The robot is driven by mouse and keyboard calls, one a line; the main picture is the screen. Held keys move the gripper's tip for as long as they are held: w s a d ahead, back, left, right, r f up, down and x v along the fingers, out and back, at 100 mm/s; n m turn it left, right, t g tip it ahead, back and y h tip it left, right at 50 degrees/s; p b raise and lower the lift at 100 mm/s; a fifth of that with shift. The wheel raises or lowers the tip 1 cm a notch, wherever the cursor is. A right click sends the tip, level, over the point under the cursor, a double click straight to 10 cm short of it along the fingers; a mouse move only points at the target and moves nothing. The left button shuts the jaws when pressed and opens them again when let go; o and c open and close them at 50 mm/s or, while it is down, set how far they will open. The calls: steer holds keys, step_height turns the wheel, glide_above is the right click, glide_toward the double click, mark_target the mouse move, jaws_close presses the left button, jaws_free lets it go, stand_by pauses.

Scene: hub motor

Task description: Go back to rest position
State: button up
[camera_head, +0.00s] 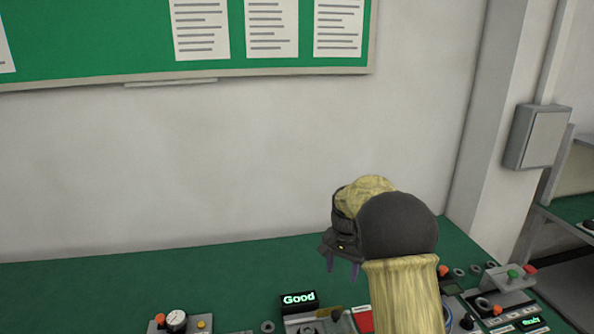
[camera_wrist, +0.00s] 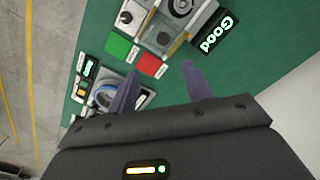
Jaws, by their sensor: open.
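My gripper (camera_head: 343,266) hangs above the green workbench (camera_head: 120,280), with its fingers pointing down. In the wrist view my gripper (camera_wrist: 160,88) shows two dark purple fingers spread apart with nothing between them. It is open and empty, and no object touches the fingers. My own arm hides part of the bench behind and below it in the head view.
A display reading "Good" (camera_head: 299,299) stands near the bench's front, with a gauge device (camera_head: 176,320) to its left. Machines with buttons (camera_head: 505,281) stand at right. Green (camera_wrist: 118,46) and red (camera_wrist: 150,64) squares lie on the bench. The back left bench is clear.

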steer(key=s+f+n+t, duration=0.1)
steer(key=s+n, duration=0.5)
steer(key=s, duration=2)
steer(key=shift+s+d+n+t, duration=0.25)
steer(key=shift+d+t, duration=0.2)
steer(key=shift+t, duration=0.25)
